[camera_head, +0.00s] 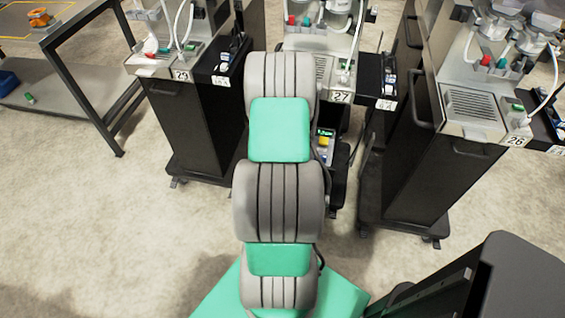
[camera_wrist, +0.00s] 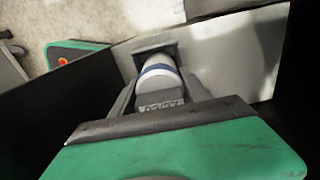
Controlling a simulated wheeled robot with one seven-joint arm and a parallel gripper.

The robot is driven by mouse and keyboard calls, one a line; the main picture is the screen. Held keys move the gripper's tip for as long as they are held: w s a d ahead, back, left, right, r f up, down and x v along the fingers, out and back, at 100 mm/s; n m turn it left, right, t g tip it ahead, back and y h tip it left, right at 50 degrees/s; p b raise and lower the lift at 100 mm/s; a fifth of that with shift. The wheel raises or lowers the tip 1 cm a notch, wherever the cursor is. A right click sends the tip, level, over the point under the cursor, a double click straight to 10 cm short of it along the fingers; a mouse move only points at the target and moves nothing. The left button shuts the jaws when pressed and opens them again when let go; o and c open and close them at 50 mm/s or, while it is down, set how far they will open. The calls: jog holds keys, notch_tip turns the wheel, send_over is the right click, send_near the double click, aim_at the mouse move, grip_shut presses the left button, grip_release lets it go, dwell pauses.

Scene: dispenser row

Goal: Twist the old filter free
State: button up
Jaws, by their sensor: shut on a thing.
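The old filter (camera_wrist: 158,72), a white cylinder with a blue band, shows in the middle of the wrist view. It sits against a grey panel with a dark recess. My gripper (camera_wrist: 158,84) is shut on it, one finger on each side. The filter's far end is at the recess; I cannot tell whether it is still seated or turned. In the head view my arm covers the middle, and neither the filter nor my gripper tips can be seen.
Dispenser 27 (camera_head: 342,97) stands behind my arm, dispenser 29 (camera_head: 182,76) at left and dispenser 26 (camera_head: 516,141) at right. Dark walls flank my gripper in the wrist view. A metal table (camera_head: 70,100) stands at far left. Pale floor is clear at lower left.

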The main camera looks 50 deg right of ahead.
jog(key=o, duration=1.7)
